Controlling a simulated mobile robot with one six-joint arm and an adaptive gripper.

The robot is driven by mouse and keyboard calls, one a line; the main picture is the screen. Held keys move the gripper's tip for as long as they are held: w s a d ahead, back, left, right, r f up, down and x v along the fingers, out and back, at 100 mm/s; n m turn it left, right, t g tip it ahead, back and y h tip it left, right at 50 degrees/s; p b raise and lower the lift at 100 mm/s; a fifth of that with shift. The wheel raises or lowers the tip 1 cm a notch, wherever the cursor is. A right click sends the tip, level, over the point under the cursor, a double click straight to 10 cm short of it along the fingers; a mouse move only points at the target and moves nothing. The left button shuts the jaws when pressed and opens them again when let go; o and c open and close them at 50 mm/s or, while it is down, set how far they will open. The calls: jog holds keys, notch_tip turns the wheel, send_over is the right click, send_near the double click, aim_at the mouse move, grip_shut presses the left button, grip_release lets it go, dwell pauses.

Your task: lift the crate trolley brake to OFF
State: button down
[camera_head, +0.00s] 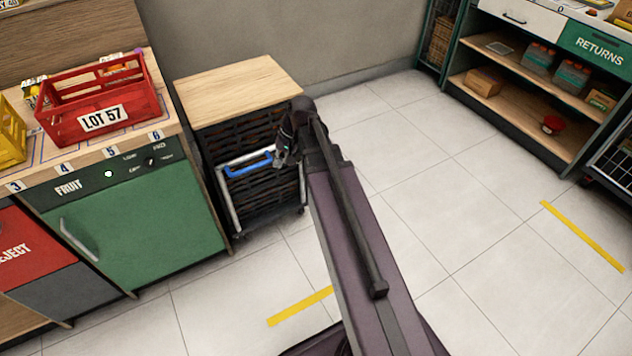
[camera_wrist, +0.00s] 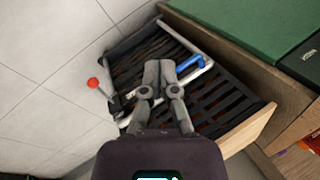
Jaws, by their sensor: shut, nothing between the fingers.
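The crate trolley (camera_head: 238,92) stands beside the green cabinet, with a wooden top, dark slatted crates and a light metal frame with a blue grip (camera_head: 248,165). In the wrist view, its slatted crate (camera_wrist: 215,105) fills the middle, with the blue grip (camera_wrist: 189,63) just right of my fingertips. A lever with a red ball knob (camera_wrist: 93,83) sticks out at the trolley's left side, apart from my fingers; I take it as the brake. No OFF marking is readable. My gripper (camera_wrist: 160,64) is shut and empty in front of the trolley; it also shows in the head view (camera_head: 284,152).
The green cabinet (camera_head: 140,225) stands close on the trolley's left, with a red LOT 57 crate (camera_head: 100,105) on its counter. A shelf unit marked RETURNS (camera_head: 598,52) stands at the far right. The tiled floor (camera_head: 450,200) between is clear.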

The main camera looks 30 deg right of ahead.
jog(key=w+d+f+m+t+y+b, duration=0.2)
jog(key=w+d+f+b, duration=0.3)
jog(key=f+b, duration=0.4)
jog(key=w+d+f+m+t+y+b, duration=0.15)
jog(key=w+d+f+b, duration=0.25)
jog(key=d+f+b, duration=0.55)
jog(key=w+d+f+m+t+y+b, duration=0.1)
jog(key=d+f+m+t+b, duration=0.1)
jog(key=d+f+b, duration=0.2)
jog(key=w+d+f+m+t+y+b, duration=0.1)
jog(key=d+f+b, duration=0.4)
jog(key=d+b, duration=0.5)
jog(key=w+m+t+b, duration=0.1)
jog(key=b, duration=0.3)
jog(key=shift+w+d+m, duration=0.25)
jog(key=shift+m, duration=0.1)
jog(key=shift+w+a+f+y, duration=0.1)
jog(key=shift+f+y, duration=0.05)
jog(key=shift+y, duration=0.1)
jog(key=b+x, duration=0.4)
jog(key=x, duration=0.6)
jog(key=shift+s+a+r+p, duration=0.35)
jog(key=shift+s+r+p, duration=0.2)
jog(key=shift+s, duration=0.25)
jog(key=shift+s+a+r+p, duration=0.4)
jog(key=shift+s+r+p, duration=0.1)
jog(key=shift+s, duration=0.3)
jog(key=shift+a, duration=0.1)
